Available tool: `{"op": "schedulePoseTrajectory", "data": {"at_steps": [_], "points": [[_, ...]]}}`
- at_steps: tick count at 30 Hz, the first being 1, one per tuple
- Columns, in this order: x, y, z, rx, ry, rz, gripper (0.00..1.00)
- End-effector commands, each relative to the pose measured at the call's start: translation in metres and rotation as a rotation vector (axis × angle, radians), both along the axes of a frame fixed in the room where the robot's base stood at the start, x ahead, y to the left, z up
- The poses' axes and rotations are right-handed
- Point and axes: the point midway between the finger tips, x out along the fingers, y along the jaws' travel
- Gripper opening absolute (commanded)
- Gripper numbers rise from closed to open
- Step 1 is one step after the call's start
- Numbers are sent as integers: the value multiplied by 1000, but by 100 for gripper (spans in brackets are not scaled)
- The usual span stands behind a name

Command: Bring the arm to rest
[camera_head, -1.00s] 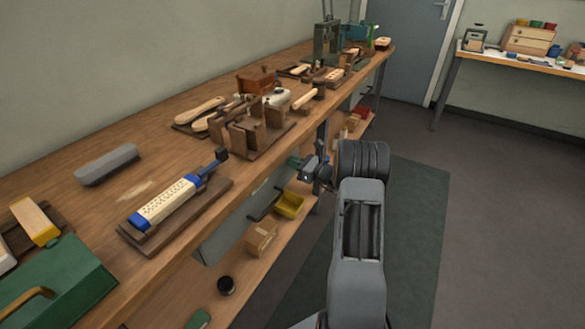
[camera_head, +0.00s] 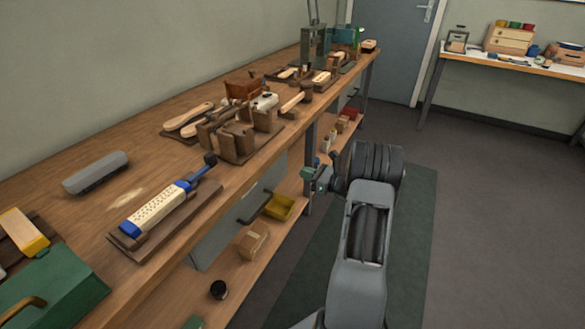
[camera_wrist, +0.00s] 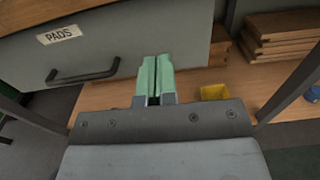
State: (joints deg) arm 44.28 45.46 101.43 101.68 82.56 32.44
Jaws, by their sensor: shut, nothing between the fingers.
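My gripper (camera_head: 308,181) is off the front edge of the workbench (camera_head: 75,225), below its top and over the aisle side, at the end of my grey arm. In the wrist view its two green fingers (camera_wrist: 155,77) are together and hold nothing. They point toward a grey drawer front (camera_wrist: 110,45) labelled PADS, with a dark bar handle. I cannot tell from the wrist view how far the fingertips are from the drawer.
On the bench lie a perforated brush block (camera_head: 155,208) with blue ends on a wooden base, a grey block (camera_head: 96,173) and a green box (camera_head: 50,285). A yellow bin (camera_head: 279,206) and a carton (camera_head: 254,240) sit on the lower shelf. The floor (camera_head: 480,230) at right is clear.

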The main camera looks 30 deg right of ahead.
Motion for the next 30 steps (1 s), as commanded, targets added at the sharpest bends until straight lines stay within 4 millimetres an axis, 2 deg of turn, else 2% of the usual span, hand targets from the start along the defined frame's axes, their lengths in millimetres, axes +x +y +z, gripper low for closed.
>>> {"op": "schedulePoseTrajectory", "data": {"at_steps": [3, 9, 17, 20, 24, 25, 28, 30], "points": [[-16, -9, 1, 0, 0, 3, 0], [-34, -20, 0, 1, 1, 3, 0], [-41, -24, -1, -6, -2, 3, 0], [-42, -22, -10, -75, 10, 16, 0], [-68, 4, -45, -222, 107, 153, 0], [-76, 11, -48, -271, 126, 198, 0], [-102, 46, -33, -481, 163, 408, 0], [-123, 74, -10, -660, 161, 592, 0]]}}
